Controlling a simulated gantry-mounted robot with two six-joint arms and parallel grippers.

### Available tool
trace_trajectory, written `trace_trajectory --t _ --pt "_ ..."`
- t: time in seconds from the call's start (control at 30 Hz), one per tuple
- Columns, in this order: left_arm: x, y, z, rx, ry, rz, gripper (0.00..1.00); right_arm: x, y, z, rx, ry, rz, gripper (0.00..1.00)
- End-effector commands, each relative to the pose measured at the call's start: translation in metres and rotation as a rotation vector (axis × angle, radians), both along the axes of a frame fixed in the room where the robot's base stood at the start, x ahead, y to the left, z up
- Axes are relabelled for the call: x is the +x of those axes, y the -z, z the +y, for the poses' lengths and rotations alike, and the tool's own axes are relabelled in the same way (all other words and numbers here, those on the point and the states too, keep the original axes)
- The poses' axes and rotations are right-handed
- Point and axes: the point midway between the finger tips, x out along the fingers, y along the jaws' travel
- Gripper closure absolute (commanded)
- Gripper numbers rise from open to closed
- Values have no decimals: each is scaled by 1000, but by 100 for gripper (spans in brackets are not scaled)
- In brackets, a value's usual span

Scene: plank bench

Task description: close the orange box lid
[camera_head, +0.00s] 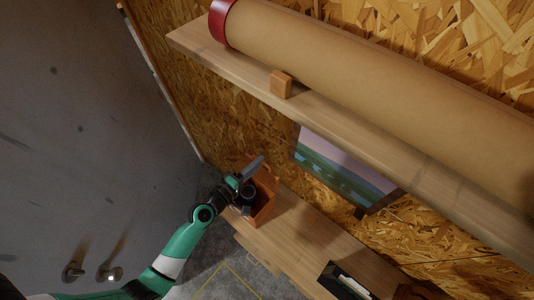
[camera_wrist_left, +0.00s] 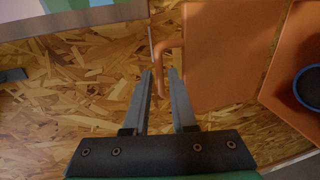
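The orange box (camera_head: 263,212) stands on the bench at the wall in the head view, with its lid up. In the left wrist view the raised lid (camera_wrist_left: 225,55) is a flat orange panel with a bent orange handle (camera_wrist_left: 168,44) on its left edge. Part of the box body (camera_wrist_left: 292,75) shows at the right edge. My left gripper (camera_wrist_left: 160,74) is open, with its fingertips close to the handle; whether they touch it I cannot tell. In the head view the left gripper (camera_head: 256,167) is over the box and hides part of it. My right gripper is not in view.
A dark, blue-rimmed round container (camera_wrist_left: 308,88) is inside the box. A shelf (camera_head: 350,126) with a long cardboard tube (camera_head: 370,85) and a wooden block (camera_head: 281,84) hangs above. A landscape picture (camera_head: 340,168) leans behind the bench (camera_head: 300,240). A black-framed item (camera_head: 343,282) lies at the lower right.

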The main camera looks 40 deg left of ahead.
Motion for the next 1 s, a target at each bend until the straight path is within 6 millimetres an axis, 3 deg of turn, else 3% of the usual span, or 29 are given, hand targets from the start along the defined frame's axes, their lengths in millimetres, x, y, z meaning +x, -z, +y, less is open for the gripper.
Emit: trace_trajectory --t 0.1,0.3,0.57,0.6,0.73,1.0 --pt "26 4 2 0 1 -2 76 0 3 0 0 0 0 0" --pt "49 10 4 0 -1 0 76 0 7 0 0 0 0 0" --pt "52 10 4 0 -1 0 76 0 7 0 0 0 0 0" --pt "52 10 4 0 -1 0 77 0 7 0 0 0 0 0" --pt "52 10 4 0 -1 0 100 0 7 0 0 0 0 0" --pt "52 10 4 0 -1 0 100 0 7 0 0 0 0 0"
